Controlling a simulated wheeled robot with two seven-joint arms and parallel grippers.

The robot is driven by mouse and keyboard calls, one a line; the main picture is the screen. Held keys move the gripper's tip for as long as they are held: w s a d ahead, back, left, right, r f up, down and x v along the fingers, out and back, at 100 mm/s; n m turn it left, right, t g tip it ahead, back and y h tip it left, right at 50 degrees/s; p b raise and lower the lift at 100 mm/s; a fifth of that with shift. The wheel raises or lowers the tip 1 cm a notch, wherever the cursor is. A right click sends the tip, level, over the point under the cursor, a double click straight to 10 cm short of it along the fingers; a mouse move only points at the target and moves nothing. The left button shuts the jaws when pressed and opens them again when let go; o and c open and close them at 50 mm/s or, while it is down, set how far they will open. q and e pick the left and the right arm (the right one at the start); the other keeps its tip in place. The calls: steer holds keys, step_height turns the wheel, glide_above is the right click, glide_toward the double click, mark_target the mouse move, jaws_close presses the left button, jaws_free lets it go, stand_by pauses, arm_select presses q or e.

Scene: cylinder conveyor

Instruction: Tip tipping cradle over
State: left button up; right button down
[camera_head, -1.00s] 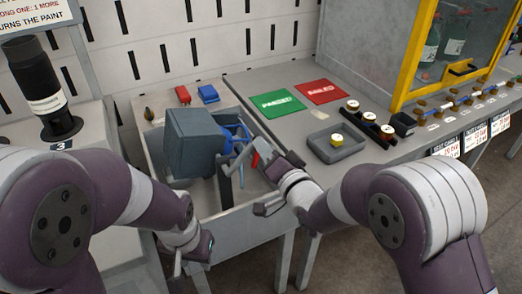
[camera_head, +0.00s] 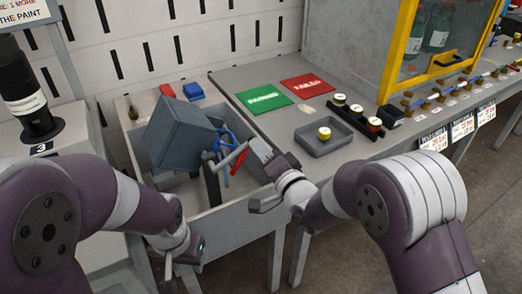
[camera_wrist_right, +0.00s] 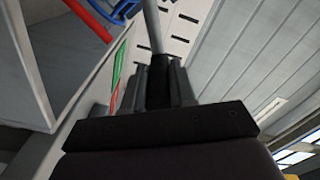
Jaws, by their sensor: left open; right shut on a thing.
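The tipping cradle is a blue-grey box (camera_head: 180,132) over the open grey tray (camera_head: 226,208) at centre left in the head view. It is tilted. My right gripper (camera_head: 252,152) is to its right, shut on a thin grey bar, apparently the cradle's handle (camera_head: 232,160). In the right wrist view the bar (camera_wrist_right: 152,25) rises from between the closed fingers (camera_wrist_right: 160,82). My left gripper (camera_head: 182,262) is open and empty in front of the tray's lower left, apart from the cradle. The cradle's inside is hidden.
Blue and red tools lie in the tray beside the cradle. Green (camera_head: 263,98) and red (camera_head: 307,86) mats lie on the bench behind. A small grey tray (camera_head: 322,141) with a yellow-topped piece is to the right. A black cylinder (camera_head: 28,95) stands at far left.

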steer(key=shift+f, duration=0.3)
steer(key=c, duration=0.9)
jaws_free()
steer(key=shift+d, duration=0.1)
steer(key=shift+r, duration=0.1)
steer(key=shift+s, duration=0.15)
steer(key=p+v, duration=0.1)
steer(key=v, duration=1.1)
steer(key=shift+s+d, duration=0.1)
steer(key=shift+d, duration=0.1)
